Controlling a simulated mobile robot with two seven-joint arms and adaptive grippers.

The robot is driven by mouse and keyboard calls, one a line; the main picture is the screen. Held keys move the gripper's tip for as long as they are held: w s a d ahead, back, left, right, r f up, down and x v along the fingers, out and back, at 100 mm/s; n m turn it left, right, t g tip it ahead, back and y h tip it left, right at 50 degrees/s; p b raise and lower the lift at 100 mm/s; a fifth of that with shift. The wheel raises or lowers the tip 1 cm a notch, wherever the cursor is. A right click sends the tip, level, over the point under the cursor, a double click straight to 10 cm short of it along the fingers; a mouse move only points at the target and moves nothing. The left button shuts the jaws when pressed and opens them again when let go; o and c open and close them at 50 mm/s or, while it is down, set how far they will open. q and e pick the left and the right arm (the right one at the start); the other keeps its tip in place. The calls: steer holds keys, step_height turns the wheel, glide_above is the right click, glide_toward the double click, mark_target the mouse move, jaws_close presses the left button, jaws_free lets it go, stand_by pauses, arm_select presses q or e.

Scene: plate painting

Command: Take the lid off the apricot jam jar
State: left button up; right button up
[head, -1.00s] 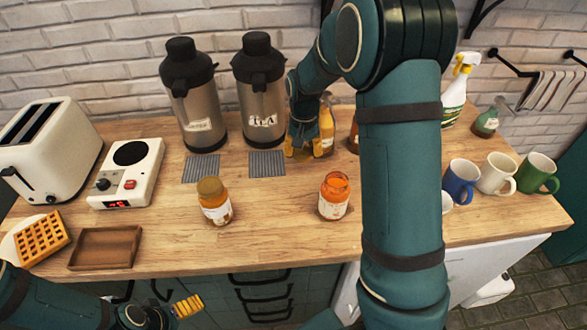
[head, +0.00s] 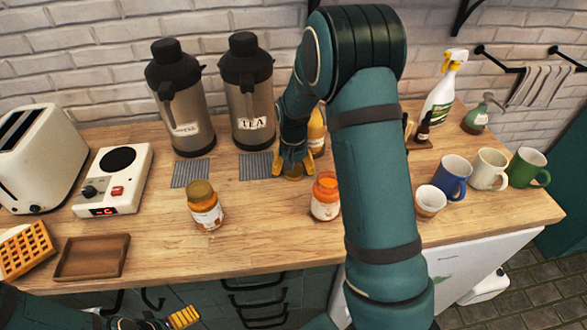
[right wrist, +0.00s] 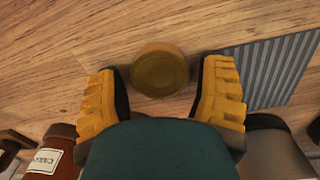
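An open glass jar (head: 325,198) with orange contents and a white label stands on the counter, its top showing no lid. Another jar (head: 205,207), with a gold-brown lid on, stands to its left. The labels are too small to read. A round gold lid (head: 292,173) lies on the wood behind the open jar; it also shows in the right wrist view (right wrist: 160,70). My right gripper (head: 294,163) is open around this lid, with gaps on both sides. My left gripper (head: 184,317) is low at the front edge, mostly cut off; its opening is unclear.
Two dispensers (head: 177,100) (head: 247,95) stand behind grey mats (head: 191,173) (head: 256,165). A yellow bottle (head: 316,132) is close behind my right gripper. A small cup (head: 430,202) and several mugs stand right. A brown tray (head: 92,257) lies left. The counter between the jars is clear.

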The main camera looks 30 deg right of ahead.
mark_target(294, 171)
steer(key=shift+r, duration=0.1)
step_height(294, 171, up, 12)
steer(key=p, duration=0.2)
stand_by(0.5)
